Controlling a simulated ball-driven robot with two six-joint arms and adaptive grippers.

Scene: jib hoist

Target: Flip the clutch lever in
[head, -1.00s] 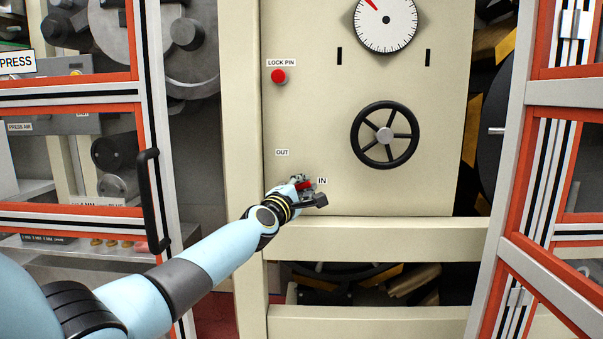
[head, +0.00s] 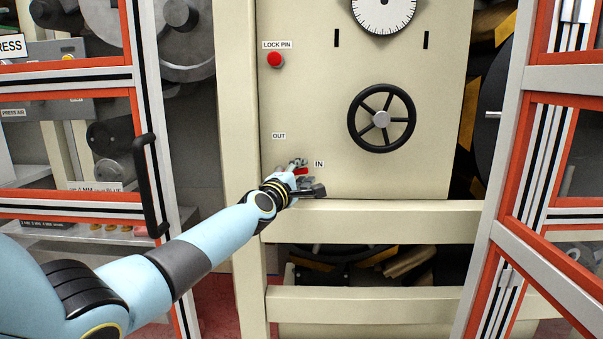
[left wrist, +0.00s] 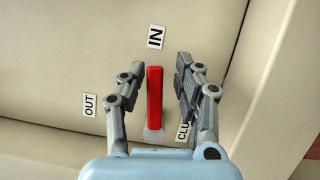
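The clutch lever is a red bar (left wrist: 155,97) on a pale round pivot, on the cream panel. In the left wrist view it points toward the IN label (left wrist: 156,37), away from the OUT label (left wrist: 90,105). A third label, reading "CLU" (left wrist: 183,131), is partly hidden by a finger. My left gripper (left wrist: 160,66) is open, one finger on each side of the lever, with gaps visible on both sides. In the head view the left gripper (head: 306,177) is at the panel's lower left, and a little red of the lever shows between its fingers. My right gripper is not in view.
The panel carries a black handwheel (head: 381,118), a red lock-pin knob (head: 275,60) and a dial (head: 384,12). A cream crossbeam (head: 390,221) runs just below the gripper. Framed doors with red edges stand at both sides; the left one has a black handle (head: 151,185).

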